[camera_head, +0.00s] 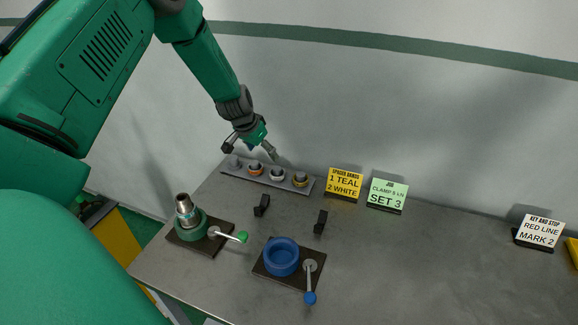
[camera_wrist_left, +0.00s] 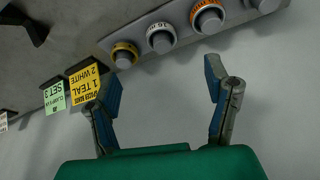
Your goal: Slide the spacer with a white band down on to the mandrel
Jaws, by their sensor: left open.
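The white-banded spacer (camera_head: 278,174) sits on a peg of the grey rack (camera_head: 226,173) at the back, between an orange-banded spacer (camera_head: 255,169) and a yellow-banded one (camera_head: 301,180). It also shows in the left wrist view (camera_wrist_left: 161,39). My left gripper (camera_head: 272,155) is open and empty just above and behind the rack; in the wrist view its fingers (camera_wrist_left: 163,75) are spread, apart from the white-banded spacer. The metal mandrel (camera_head: 183,199) stands upright in the green vise (camera_head: 192,230), with a teal band low on it. My right gripper is not in view.
A blue vise (camera_head: 282,257) with a blue-tipped handle stands at the front. Two small black blocks (camera_head: 262,205) (camera_head: 320,222) stand mid-table. The right of the table is mostly clear.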

